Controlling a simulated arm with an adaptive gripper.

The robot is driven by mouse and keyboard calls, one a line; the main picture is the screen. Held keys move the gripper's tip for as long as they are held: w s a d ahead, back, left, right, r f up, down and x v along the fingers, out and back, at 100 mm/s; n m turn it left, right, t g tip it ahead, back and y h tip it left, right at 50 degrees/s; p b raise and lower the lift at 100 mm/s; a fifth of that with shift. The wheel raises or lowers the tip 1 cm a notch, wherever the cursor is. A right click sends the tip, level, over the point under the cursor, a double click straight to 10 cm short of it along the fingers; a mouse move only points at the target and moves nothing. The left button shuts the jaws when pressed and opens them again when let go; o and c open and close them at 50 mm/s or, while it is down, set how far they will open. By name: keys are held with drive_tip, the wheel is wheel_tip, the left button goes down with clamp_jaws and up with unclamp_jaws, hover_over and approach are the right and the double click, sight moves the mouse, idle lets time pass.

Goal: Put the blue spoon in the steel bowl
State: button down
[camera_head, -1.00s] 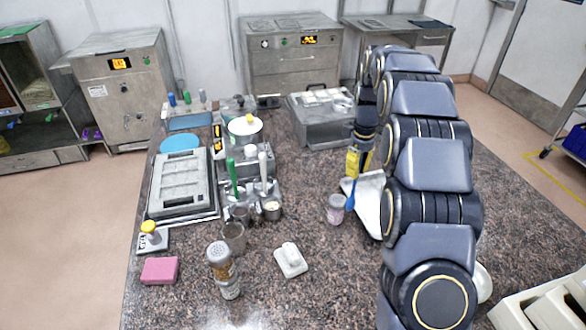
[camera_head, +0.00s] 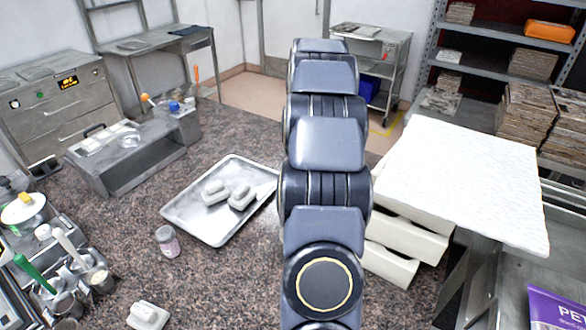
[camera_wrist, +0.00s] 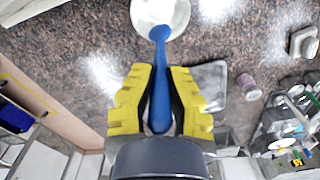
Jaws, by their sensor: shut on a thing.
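The blue spoon (camera_wrist: 160,85) is upright in the wrist view, its lower part between the two yellow fingers of my gripper (camera_wrist: 160,95). The gripper is shut on it. The spoon's far end overlaps the near edge of a pale round bowl (camera_wrist: 157,10) at the top of the wrist view. I cannot tell whether the spoon touches this bowl, or whether the bowl is steel. In the head view my arm hides the gripper, the spoon and this bowl.
A metal tray (camera_head: 185,211) with pale blocks lies left of my arm; a small jar (camera_head: 167,241) stands beside it. Cups with utensils (camera_head: 65,303) stand at the left. A white slab (camera_head: 460,175) over pale drawers (camera_head: 405,235) stands close on the right.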

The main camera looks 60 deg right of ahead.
drive_tip(key=shift+f, duration=6.15)
drive_tip(key=c, duration=1.1)
unclamp_jaws()
drive_tip(key=shift+w, duration=0.1)
